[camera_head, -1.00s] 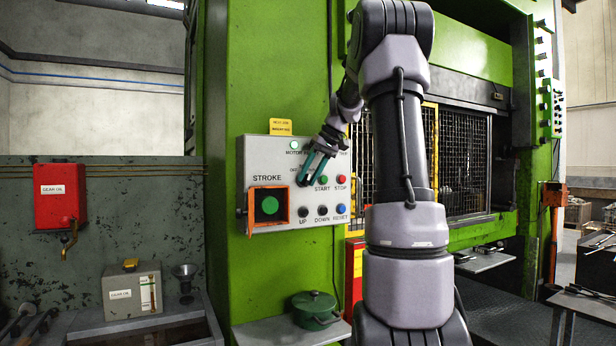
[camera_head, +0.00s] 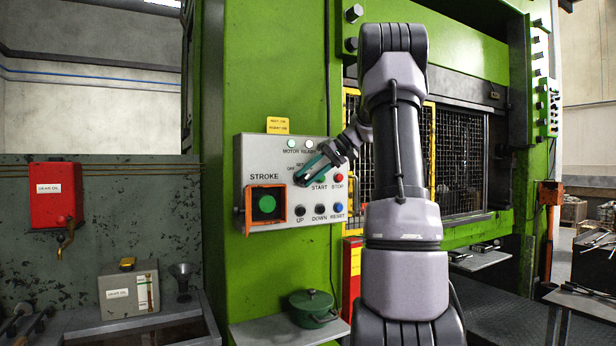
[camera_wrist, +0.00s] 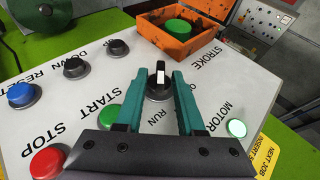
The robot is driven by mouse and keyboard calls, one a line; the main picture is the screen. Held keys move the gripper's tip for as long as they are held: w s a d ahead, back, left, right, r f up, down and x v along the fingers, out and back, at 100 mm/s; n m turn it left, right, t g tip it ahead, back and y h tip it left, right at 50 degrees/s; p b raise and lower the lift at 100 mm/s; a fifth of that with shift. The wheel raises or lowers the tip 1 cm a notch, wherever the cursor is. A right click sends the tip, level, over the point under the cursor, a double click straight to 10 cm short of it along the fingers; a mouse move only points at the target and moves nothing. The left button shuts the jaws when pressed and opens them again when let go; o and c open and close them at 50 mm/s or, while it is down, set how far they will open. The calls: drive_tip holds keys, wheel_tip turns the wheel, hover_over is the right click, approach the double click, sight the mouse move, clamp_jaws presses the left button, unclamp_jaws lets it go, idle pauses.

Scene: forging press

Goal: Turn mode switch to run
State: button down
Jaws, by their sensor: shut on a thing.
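The mode switch (camera_wrist: 159,88) is a black round knob with a white mark on its raised handle. In the wrist view it sits between the two teal fingers of my gripper (camera_wrist: 159,76), which is shut on it. The RUN label (camera_wrist: 158,113) is below the knob in that view, and the white mark is towards the top, away from that label. Another label right of the knob is partly hidden by a finger.
Close to the switch are the green START button (camera_wrist: 110,116), red STOP button (camera_wrist: 46,162), blue RESET button (camera_head: 340,208) and black DOWN button (camera_wrist: 77,66). The green STROKE button (camera_head: 266,204) sits in an orange guard (camera_head: 282,204). A green pot (camera_head: 314,304) stands on the shelf below.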

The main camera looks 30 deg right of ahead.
drive_tip(key=c, duration=0.9)
unclamp_jaws()
drive_tip(key=v, duration=1.1)
drive_tip(key=shift+a, duration=0.1)
drive_tip(key=s+a+f+h, duration=0.2)
drive_tip(key=s+a, duration=0.3)
drive_tip(key=a, duration=0.6)
drive_tip(key=s+a+f+m+t+h, duration=0.1)
drive_tip(key=s+a+f, duration=0.2)
drive_tip(key=s, duration=0.3)
drive_tip(key=s+a+f+h, duration=0.2)
drive_tip(key=s+a+f, duration=0.2)
drive_tip(key=s+a, duration=0.1)
drive_tip(key=s+a+f+m+t+h, duration=0.1)
drive_tip(key=s+a+f, duration=0.3)
drive_tip(key=s, duration=0.4)
drive_tip(key=shift+a+m+t+h, duration=0.3)
drive_tip(key=shift+a+h, duration=0.1)
drive_tip(key=shift+a, duration=0.05)
